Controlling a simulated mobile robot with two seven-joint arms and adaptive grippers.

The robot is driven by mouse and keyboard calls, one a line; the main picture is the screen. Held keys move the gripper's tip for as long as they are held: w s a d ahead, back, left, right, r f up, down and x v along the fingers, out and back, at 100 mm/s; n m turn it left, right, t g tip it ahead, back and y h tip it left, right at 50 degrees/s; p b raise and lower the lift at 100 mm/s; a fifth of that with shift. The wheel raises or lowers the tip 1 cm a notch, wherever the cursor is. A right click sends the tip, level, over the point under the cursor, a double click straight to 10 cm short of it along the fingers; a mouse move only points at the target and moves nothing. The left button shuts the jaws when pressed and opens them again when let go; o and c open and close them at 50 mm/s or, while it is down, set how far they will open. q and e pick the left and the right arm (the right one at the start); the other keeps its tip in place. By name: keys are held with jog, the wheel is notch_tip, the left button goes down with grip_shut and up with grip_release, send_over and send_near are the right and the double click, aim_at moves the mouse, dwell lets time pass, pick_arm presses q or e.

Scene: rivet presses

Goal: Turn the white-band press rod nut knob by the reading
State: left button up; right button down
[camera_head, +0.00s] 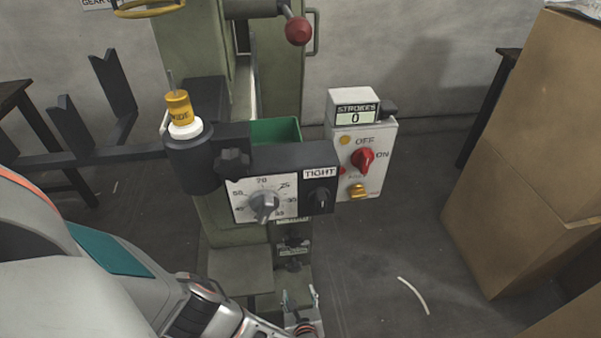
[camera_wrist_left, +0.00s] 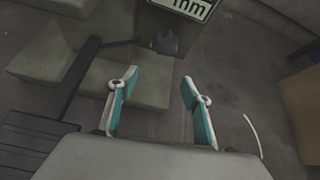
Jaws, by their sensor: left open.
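A green-grey press (camera_head: 220,240) stands in the middle of the head view. At its left, a black holder (camera_head: 188,165) carries a yellow piece (camera_head: 178,106) marked "WIDE" above a white band (camera_head: 185,130). Low on the column, below a small label, are dark knob-like parts (camera_head: 293,241); I cannot tell which is the rod nut knob. My left gripper (camera_head: 301,300) is low in front of the press, below these parts. The left wrist view shows its teal-padded fingers (camera_wrist_left: 158,104) apart and empty. Beyond them is a dark knob-like part (camera_wrist_left: 165,42) under a reading label (camera_wrist_left: 190,8) ending in "mm" or "nm".
A box with a red switch (camera_head: 362,160) carries a counter (camera_head: 356,115) reading 0. Cardboard boxes (camera_head: 530,150) stand at right. Floor between is mostly clear.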

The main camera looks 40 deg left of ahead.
aim_at(294, 270)
pick_arm(q)
jog(key=w+a+y, duration=0.1)
jog(key=w+a+r+m+t+y+b, duration=0.1)
jog(key=a, duration=0.1)
jog(key=shift+w+a, duration=0.15)
jog(key=shift+w, duration=0.25)
jog(key=b+x, duration=0.3)
jog(key=x, duration=0.2)
jog(key=shift+w+a+f, duration=0.15)
jog(key=shift+a+f, duration=0.1)
jog(key=shift+f, duration=0.05)
jog(key=shift+w+a, duration=0.35)
jog(key=shift+w, duration=0.15)
jog(key=c, duration=1.1)
pick_arm(e)
jog(key=a+m, duration=0.1)
jog(key=s+a+f+m, duration=0.1)
jog(key=a+f, duration=0.1)
jog(key=shift+s+a+f+m, duration=0.1)
jog(key=shift+s+f+m, duration=0.15)
jog(key=shift+m, duration=0.15)
